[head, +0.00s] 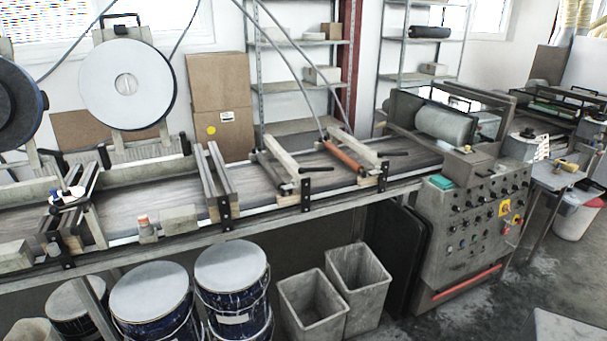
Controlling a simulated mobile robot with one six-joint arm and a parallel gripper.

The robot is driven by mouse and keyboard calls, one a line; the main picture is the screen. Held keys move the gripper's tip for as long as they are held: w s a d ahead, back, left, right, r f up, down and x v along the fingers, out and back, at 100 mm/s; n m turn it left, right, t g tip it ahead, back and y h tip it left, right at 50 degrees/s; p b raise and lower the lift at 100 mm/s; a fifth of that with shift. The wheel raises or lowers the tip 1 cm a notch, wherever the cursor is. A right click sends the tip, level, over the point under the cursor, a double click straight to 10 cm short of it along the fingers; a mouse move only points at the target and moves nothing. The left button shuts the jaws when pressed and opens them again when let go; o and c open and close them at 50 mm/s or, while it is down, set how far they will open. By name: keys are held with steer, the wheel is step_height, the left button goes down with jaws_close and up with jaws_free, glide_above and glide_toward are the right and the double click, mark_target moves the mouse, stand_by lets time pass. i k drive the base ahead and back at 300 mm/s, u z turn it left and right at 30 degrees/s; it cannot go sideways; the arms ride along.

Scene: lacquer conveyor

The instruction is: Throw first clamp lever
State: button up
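Two black lever handles show on the conveyor (130,205). One black lever (318,169) points right from the wooden crossbar near the middle. Another black lever (394,153) points right from the crossbar farther right. Both lie roughly level. Black upright brackets (305,194) stand on the conveyor's front rail below them. I cannot tell which lever is the first. My gripper is not in view.
A control cabinet (470,225) with knobs stands at the conveyor's right end. Blue-sided drums (232,290) and two grey bins (358,285) stand under and before the conveyor. Shelves (300,85) stand behind. Floor shows at the right.

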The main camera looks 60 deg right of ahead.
mark_target(302, 171)
steer(key=u, duration=0.15)
steer(key=k, duration=1.55)
steer(key=z, duration=0.75)
steer(key=i, duration=1.1)
steer(key=u, duration=0.15)
